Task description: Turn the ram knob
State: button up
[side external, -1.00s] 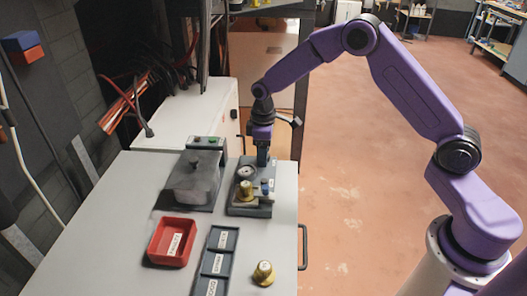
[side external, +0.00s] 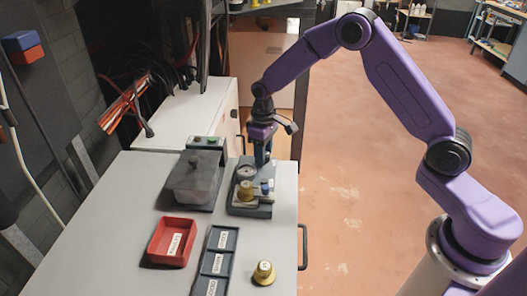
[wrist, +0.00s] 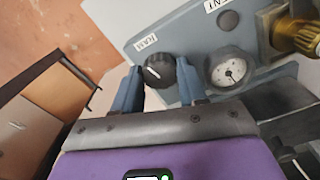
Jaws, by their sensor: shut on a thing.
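The ram knob (wrist: 158,72) is a black round knob with a white pointer line, below the RAM label (wrist: 147,43) on the grey-blue fixture panel (wrist: 185,38). In the wrist view its pointer slants from upper left to lower right. My gripper (wrist: 158,88) has one blue finger on each side of the knob and is shut on it. In the side external view my gripper (side external: 262,160) points down at the far right part of the fixture (side external: 243,210), and the knob is hidden there.
A dial gauge (wrist: 229,71) sits just right of the knob, with a brass fitting (wrist: 302,36) beyond. A lidded grey box (side external: 195,180), red tray (side external: 170,242), dark compartment tray (side external: 218,262) and loose brass part (side external: 263,273) stand on the worktop (side external: 120,210).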

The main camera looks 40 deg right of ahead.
jog(key=o, duration=1.1)
jog(key=shift+c, duration=0.2)
notch_tip(320, 180, up, 18)
jog(key=shift+f, duration=0.25)
jog(key=s+a+n, duration=0.2)
jog(key=s+n, duration=0.3)
jog(key=s, duration=2.2)
jog(key=s+d+f+n, duration=0.1)
jog(key=s+d, duration=0.1)
jog(key=s, duration=0.3)
jog(key=s+d+f+n, duration=0.1)
jog(key=s+d+f, duration=0.1)
jog(key=s, duration=0.3)
jog(key=shift+d+f+n, duration=0.3)
jog(key=shift+d, duration=0.1)
